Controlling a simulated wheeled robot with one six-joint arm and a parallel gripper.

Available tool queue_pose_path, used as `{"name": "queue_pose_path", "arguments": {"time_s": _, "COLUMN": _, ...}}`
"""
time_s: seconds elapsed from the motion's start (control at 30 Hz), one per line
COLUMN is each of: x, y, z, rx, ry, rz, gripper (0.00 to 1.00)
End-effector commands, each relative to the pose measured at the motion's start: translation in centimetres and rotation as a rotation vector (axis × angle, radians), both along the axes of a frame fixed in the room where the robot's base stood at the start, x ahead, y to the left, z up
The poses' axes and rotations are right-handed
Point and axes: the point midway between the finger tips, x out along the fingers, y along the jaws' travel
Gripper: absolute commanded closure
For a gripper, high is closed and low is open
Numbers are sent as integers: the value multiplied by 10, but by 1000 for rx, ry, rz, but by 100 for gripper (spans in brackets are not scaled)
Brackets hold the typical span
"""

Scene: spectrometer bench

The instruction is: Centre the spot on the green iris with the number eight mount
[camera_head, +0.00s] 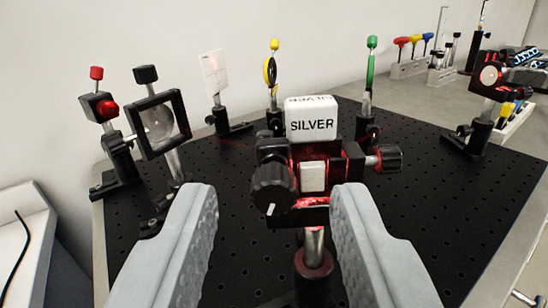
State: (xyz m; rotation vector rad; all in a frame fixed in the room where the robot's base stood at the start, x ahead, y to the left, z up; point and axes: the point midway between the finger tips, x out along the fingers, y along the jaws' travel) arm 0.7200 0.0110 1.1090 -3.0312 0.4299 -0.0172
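A black mount (330,165) labelled SILVER on a white block (312,122) stands on a post in front of my gripper. It has a large black knob (272,188) with a white mark facing me and another knob (388,158) on its right. No number eight is readable on it. A faint pink glow shows on a white card (213,73); no spot is visible on the green iris.
A yellow iris (270,72) stands behind the mount. At left are a red-topped mount (100,106) and a square framed optic (158,122). Another mount (489,77) stands at right. The black breadboard (440,215) is clear at front right. Coloured-handled tools (414,42) stand behind.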

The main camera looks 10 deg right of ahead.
Motion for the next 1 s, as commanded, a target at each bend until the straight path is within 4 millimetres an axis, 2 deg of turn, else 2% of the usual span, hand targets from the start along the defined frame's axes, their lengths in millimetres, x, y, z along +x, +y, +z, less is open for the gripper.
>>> {"name": "queue_pose_path", "arguments": {"time_s": 0.17, "x": 9, "y": -3, "z": 0, "rx": -1, "ry": 0, "rz": 0, "gripper": 62}}
{"name": "queue_pose_path", "arguments": {"time_s": 0.47, "x": 11, "y": -3, "z": 0, "rx": 0, "ry": 0, "rz": 0, "gripper": 62}}
{"name": "queue_pose_path", "arguments": {"time_s": 0.67, "x": 11, "y": -3, "z": 0, "rx": -1, "ry": 0, "rz": 0, "gripper": 100}}
{"name": "queue_pose_path", "arguments": {"time_s": 0.87, "x": 11, "y": -3, "z": 0, "rx": 14, "ry": -4, "rz": 0, "gripper": 100}}
{"name": "queue_pose_path", "arguments": {"time_s": 1.0, "x": 10, "y": -3, "z": 0, "rx": 90, "ry": -26, "rz": 0, "gripper": 100}}
